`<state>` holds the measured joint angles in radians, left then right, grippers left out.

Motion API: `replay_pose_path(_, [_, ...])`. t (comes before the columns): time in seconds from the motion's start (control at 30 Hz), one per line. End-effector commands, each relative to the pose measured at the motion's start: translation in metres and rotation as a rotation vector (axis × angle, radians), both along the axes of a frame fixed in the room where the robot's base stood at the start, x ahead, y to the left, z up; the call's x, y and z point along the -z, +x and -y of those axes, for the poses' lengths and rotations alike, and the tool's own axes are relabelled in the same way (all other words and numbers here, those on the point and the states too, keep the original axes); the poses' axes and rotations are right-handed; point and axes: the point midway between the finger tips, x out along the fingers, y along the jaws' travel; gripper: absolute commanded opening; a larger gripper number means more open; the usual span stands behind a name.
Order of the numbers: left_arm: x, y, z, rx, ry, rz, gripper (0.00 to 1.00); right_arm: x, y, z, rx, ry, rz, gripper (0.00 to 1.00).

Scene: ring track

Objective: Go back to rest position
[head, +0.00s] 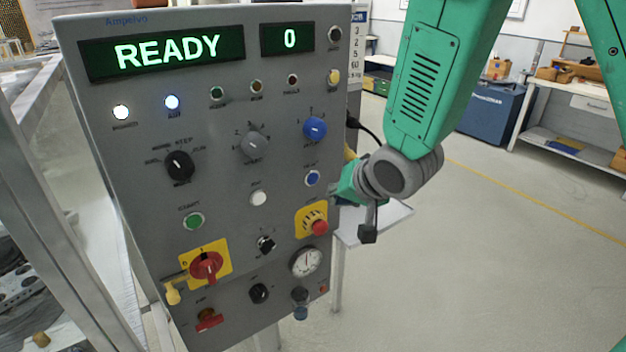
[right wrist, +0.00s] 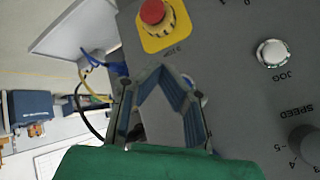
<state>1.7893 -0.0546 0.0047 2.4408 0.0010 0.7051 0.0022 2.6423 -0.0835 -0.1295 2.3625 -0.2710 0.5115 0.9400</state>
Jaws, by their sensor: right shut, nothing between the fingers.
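My right gripper (head: 338,196) is at the right edge of a grey control panel (head: 130,190), beside the blue button (head: 312,178) and the red emergency stop on its yellow plate (head: 311,221). In the right wrist view its fingers (right wrist: 162,72) meet at the tips, shut and empty, in front of the panel face. There the red stop button (right wrist: 152,12) is above the fingers. I cannot tell whether the fingers touch the panel. The green right arm comes down from the top of the head view. My left gripper is not in view.
The panel's display (head: 167,52) reads READY and a smaller one (head: 287,39) reads 0. A pale shelf (head: 375,226) juts out behind the gripper. A metal frame (head: 75,220) stands at the left. The floor (head: 500,260) at the right is clear.

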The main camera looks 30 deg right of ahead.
Motion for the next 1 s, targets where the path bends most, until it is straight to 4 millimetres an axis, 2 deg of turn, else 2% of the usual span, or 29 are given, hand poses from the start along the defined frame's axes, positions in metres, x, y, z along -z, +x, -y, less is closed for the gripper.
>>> replay_pose_path(0.33, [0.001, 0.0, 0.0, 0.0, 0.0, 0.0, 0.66, 0.002, -0.001, 0.0, -0.002, -0.001, -0.004, 0.0])
replay_pose_path(0.43, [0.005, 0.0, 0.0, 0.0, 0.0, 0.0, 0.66, 0.023, -0.007, -0.002, -0.021, -0.015, -0.034, 0.0])
replay_pose_path(0.47, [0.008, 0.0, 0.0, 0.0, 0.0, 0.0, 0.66, 0.035, -0.01, -0.003, -0.032, -0.025, -0.051, 0.0])
replay_pose_path(0.57, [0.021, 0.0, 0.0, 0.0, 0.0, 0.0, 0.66, 0.091, -0.031, -0.008, -0.092, -0.067, -0.136, 0.0])
replay_pose_path(0.6, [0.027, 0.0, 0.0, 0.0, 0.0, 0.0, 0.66, 0.119, -0.043, -0.011, -0.126, -0.087, -0.178, 0.0])
replay_pose_path(0.67, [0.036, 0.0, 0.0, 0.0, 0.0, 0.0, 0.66, 0.161, -0.064, -0.014, -0.183, -0.12, -0.246, 0.0])
replay_pose_path(0.7, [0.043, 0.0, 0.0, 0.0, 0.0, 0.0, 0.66, 0.188, -0.08, -0.017, -0.223, -0.142, -0.29, 0.0])
replay_pose_path(0.8, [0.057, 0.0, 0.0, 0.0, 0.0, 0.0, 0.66, 0.25, -0.125, -0.022, -0.327, -0.188, -0.4, 0.0])
replay_pose_path(0.9, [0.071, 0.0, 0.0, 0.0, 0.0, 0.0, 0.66, 0.303, -0.174, -0.028, -0.433, -0.226, -0.504, 0.0])
replay_pose_path(1.0, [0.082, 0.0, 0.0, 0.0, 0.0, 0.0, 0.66, 0.342, -0.218, -0.031, -0.529, -0.253, -0.591, 0.0])
